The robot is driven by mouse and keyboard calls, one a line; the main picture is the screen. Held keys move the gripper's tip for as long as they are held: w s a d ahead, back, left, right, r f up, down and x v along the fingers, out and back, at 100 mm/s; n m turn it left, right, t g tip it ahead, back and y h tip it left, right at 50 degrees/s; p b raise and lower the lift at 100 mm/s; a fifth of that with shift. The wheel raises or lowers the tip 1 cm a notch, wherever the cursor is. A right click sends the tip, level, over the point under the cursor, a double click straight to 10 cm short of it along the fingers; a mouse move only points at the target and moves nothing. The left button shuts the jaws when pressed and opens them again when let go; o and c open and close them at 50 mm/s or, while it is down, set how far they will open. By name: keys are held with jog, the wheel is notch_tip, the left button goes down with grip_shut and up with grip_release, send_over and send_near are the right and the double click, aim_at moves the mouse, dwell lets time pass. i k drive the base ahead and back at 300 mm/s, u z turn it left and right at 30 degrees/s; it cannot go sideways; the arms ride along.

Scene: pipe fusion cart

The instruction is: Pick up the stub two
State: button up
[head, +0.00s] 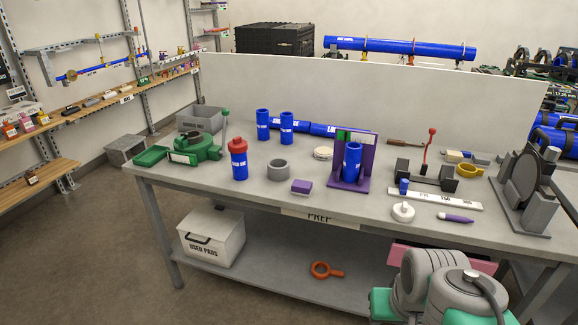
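Several blue pipe stubs stand upright on the grey prep table. Two bare stubs, a left one (263,124) and a right one (287,128), stand side by side toward the back. A stub with a red cap (239,160) stands nearer the front left. Another stub (352,162) stands against the purple holder (366,180). No readable mark shows which one is stub two. My arm's grey and teal links show at the bottom right, but my gripper's fingers are not in view.
The prep table (300,226) has a pale back panel (400,100). A green clamp tool (196,148), a grey ring (278,169) and a purple block (301,187) surround the stubs. Blue pipe lengths (335,130) lie behind. A red-handled tool (428,150) stands right.

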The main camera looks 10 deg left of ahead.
aim_at(353, 151)
jog(key=u, duration=1.25)
jog(key=i, duration=1)
